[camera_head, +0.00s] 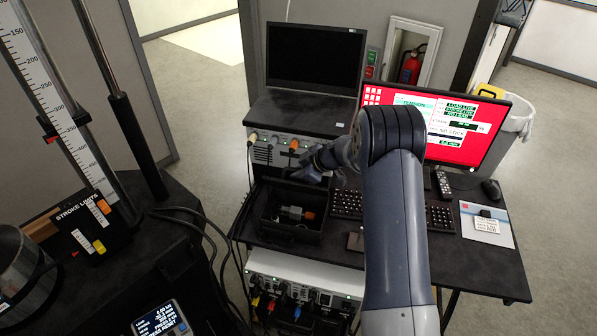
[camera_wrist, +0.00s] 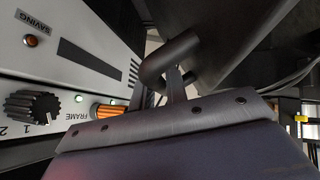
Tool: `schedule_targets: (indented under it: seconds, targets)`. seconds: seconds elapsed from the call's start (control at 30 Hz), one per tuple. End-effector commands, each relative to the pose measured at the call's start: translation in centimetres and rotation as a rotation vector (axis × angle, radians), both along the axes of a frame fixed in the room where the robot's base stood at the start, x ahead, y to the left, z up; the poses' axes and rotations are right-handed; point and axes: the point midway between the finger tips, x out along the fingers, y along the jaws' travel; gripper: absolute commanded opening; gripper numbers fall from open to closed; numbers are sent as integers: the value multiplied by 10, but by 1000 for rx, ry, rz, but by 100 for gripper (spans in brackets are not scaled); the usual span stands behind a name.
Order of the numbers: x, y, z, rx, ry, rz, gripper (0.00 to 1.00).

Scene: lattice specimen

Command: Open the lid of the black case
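The black case (camera_head: 292,235) stands on the desk in the head view, left of the keyboard. Its inside shows from above, with a grey and orange part (camera_head: 295,213) lying in it. A dark panel at its back edge, under my gripper, looks like the raised lid, but it is partly hidden. My gripper (camera_head: 318,165) is above the back of the case, in front of the grey instrument. In the wrist view, a dark rounded bar (camera_wrist: 170,60) crosses right at the gripper's front. Whether the fingers are closed around it is unclear.
The instrument with a knob (camera_wrist: 32,108) and lit buttons is close on the left in the wrist view. A laptop (camera_head: 312,60) sits on top of it. A red-screened monitor (camera_head: 435,120), keyboard (camera_head: 347,204) and mouse (camera_head: 491,190) are to the right. Cables hang left of the desk.

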Motion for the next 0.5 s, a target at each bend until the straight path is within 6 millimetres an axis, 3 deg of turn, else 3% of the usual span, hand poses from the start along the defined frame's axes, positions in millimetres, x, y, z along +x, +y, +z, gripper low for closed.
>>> schedule_targets:
  seconds: [0.27, 0.5]
  targets:
    - [0, 0, 0, 1, 0, 0, 36]
    - [0, 0, 1, 0, -1, 1, 36]
